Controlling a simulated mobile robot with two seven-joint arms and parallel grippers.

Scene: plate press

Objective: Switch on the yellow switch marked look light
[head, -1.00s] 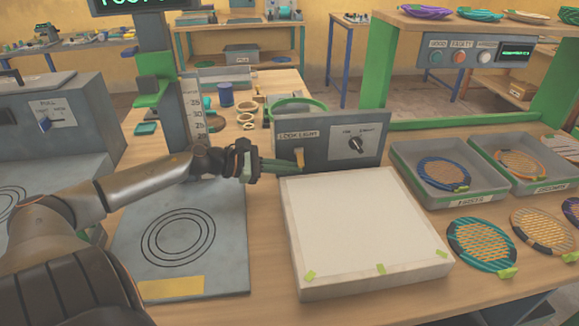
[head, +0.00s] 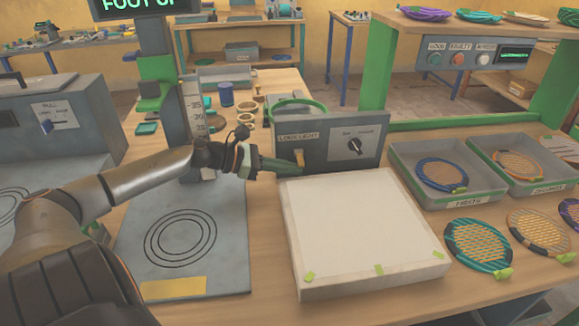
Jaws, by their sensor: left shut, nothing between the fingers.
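The yellow switch (head: 299,157) is a small lever on the grey panel (head: 325,143), under a label reading LOOK LIGHT. My left gripper (head: 299,169) is shut and empty. Its green fingers point right, with their tips at the lower end of the switch; I cannot tell whether they touch it. The white light box (head: 365,225) in front of the panel looks unlit. My right gripper is not in view.
Grey trays (head: 428,199) with round strung pieces stand to the right, with more such pieces (head: 478,247) on the table before them. A grey plate with printed circles (head: 180,240) lies at left. A scale post (head: 192,110) stands behind my left wrist.

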